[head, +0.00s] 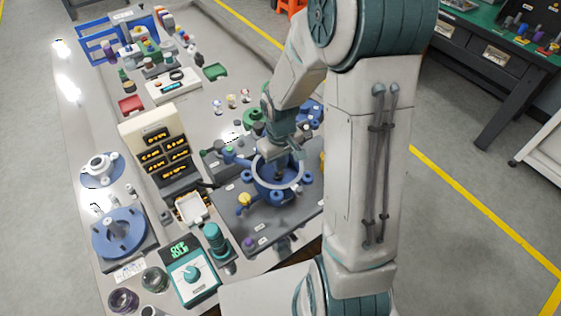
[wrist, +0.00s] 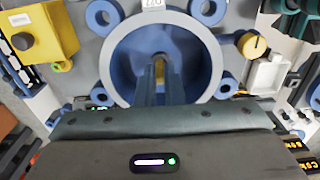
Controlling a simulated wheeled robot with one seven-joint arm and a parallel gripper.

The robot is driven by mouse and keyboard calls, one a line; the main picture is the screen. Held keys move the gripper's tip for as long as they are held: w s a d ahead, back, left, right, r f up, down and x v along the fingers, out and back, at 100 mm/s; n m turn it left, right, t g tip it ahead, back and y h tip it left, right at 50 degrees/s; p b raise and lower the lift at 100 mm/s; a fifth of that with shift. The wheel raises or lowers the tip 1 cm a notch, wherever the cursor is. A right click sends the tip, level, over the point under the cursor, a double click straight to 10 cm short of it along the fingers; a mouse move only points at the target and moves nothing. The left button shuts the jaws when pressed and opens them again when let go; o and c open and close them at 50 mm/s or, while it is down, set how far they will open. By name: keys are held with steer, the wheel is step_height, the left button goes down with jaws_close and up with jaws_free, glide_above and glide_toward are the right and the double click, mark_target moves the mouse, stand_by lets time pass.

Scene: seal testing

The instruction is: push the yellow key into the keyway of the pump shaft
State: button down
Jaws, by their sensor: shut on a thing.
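The blue pump housing (head: 262,187) with its pale ring rim stands on the grey plate. In the wrist view the housing (wrist: 118,62) is seen from above, open toward me. My gripper (wrist: 161,82) reaches down into the bore, its two narrow fingers close together. A small yellow piece, seemingly the yellow key (wrist: 161,66), shows between the fingertips, and the gripper is shut on it. The pump shaft and its keyway are mostly hidden behind the fingers, so I cannot tell whether the key touches the keyway. In the head view my gripper (head: 279,172) hides the key.
Blue lugs ring the housing. A yellow box with a black knob (wrist: 42,34) and a round yellow knob (wrist: 252,45) are close by. A dark rack with lit displays (head: 165,155), a white tray (head: 190,208) and a teal-framed instrument (head: 192,277) stand to the left.

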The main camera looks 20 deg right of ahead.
steer(key=shift+f+b, duration=0.5)
steer(key=shift+f, duration=0.1)
stand_by(0.4)
steer(key=c, duration=1.5)
jaws_free()
steer(key=shift+r, duration=0.1)
steer(key=shift+r+p, duration=1.9)
steer(key=shift+r, duration=0.5)
steer(key=shift+r, duration=0.1)
